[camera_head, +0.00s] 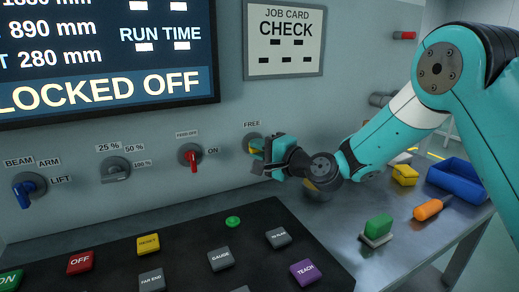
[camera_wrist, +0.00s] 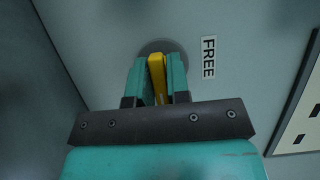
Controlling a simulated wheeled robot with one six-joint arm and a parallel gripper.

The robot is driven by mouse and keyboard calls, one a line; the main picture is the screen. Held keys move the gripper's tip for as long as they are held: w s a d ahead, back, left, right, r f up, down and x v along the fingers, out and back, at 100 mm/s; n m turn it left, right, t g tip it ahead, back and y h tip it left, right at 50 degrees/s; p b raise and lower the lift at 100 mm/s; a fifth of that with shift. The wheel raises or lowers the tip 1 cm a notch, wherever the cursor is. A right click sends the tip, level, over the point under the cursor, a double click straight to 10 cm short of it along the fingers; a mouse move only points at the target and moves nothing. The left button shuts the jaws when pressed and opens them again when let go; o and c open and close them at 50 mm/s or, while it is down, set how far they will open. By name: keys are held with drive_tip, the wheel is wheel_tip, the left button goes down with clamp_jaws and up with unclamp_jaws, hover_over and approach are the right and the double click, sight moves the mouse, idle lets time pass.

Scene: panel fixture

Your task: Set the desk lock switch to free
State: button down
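The lock switch is a yellow handle (camera_wrist: 157,78) on a round grey dial on the wall panel. A white FREE label (camera_wrist: 208,57) sits beside the dial in the wrist view and above it in the head view (camera_head: 252,124). My gripper (camera_wrist: 158,85) has a finger on each side of the yellow handle, close against it. In the head view my gripper (camera_head: 262,150) is at the dial and hides most of the handle. How far the handle is turned is hard to tell.
A red switch (camera_head: 192,158) marked ON, a grey selector (camera_head: 116,170) and a blue switch (camera_head: 28,189) lie left along the panel. A screen (camera_head: 100,60) reads LOCKED OFF. A button desk (camera_head: 190,235) is below. Right are a green block (camera_head: 379,227) and blue bin (camera_head: 458,180).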

drive_tip(key=n+h+p, duration=0.1)
drive_tip(key=n, duration=0.2)
drive_tip(key=shift+r+g, duration=0.1)
drive_tip(key=shift+g, duration=0.3)
drive_tip(key=n+h+p, duration=0.1)
drive_tip(key=n+h, duration=0.1)
drive_tip(key=n, duration=0.2)
drive_tip(key=shift+g, duration=0.3)
drive_tip(key=n+h, duration=0.2)
drive_tip(key=n, duration=0.1)
drive_tip(key=shift+n+t+h, duration=0.4)
drive_tip(key=shift+n+h, duration=0.5)
drive_tip(key=shift+n, duration=0.3)
